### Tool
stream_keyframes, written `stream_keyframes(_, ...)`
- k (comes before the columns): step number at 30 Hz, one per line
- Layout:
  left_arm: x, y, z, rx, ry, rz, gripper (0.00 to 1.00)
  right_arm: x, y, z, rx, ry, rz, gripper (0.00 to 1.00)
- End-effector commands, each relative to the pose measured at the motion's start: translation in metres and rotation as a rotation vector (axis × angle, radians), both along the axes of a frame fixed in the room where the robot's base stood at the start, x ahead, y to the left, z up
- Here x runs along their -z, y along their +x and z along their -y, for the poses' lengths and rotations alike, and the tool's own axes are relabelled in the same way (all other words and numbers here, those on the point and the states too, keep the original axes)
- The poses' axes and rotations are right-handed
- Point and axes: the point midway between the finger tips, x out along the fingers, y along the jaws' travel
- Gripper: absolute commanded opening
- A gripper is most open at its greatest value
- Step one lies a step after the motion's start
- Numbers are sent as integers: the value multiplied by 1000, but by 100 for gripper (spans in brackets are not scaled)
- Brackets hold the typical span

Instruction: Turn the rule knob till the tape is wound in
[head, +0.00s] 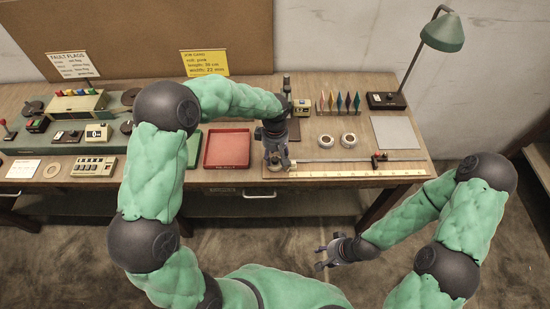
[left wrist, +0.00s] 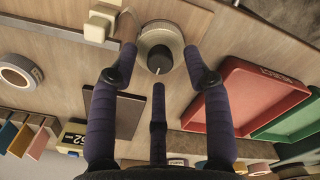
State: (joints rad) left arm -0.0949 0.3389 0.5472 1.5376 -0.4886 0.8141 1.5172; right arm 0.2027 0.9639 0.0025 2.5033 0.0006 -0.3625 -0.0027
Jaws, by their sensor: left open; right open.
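The rule knob (left wrist: 160,60) is a dark round knob on a pale round base, seen in the left wrist view on the wooden bench. My left gripper (head: 276,163) points down over it in the head view and mostly hides it there. The open fingers of that gripper (left wrist: 155,80) spread around the knob, and I cannot tell whether they touch it. A thin pale tape (head: 340,159) runs right from there toward a small dark and red piece (head: 380,158). My right gripper (head: 326,255) is open and empty, in front of the bench and below its top.
A yellow scale strip (head: 350,173) lies along the bench's front edge. A red tray (head: 227,149) is left of the left gripper. Two white rolls (head: 348,141), a grey plate (head: 395,132) and a green lamp (head: 442,33) stand to the right. A yellow job card (head: 204,62) stands at the back.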

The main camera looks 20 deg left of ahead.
Motion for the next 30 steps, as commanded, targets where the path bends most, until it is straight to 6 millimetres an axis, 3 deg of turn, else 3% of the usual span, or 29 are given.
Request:
stream_keyframes(4, 11, 0, 0, 1, 1, -2, 49, 3, 0, 0, 0, 0, 0, 45)
stream_keyframes(13, 12, 0, 0, 1, 0, -1, 49, 2, 0, 0, 0, 0, 0, 45)
stream_keyframes(14, 12, 0, 0, 1, 0, -1, 46, 2, 0, 0, 0, 0, 0, 45)
stream_keyframes(19, 12, 0, 0, 1, 0, 0, 0, 2, 0, 0, 0, 0, 0, 45)
stream_keyframes(30, 12, 0, 0, 31, 0, -1, 0, 1, 0, 0, 0, 0, 0, 45)
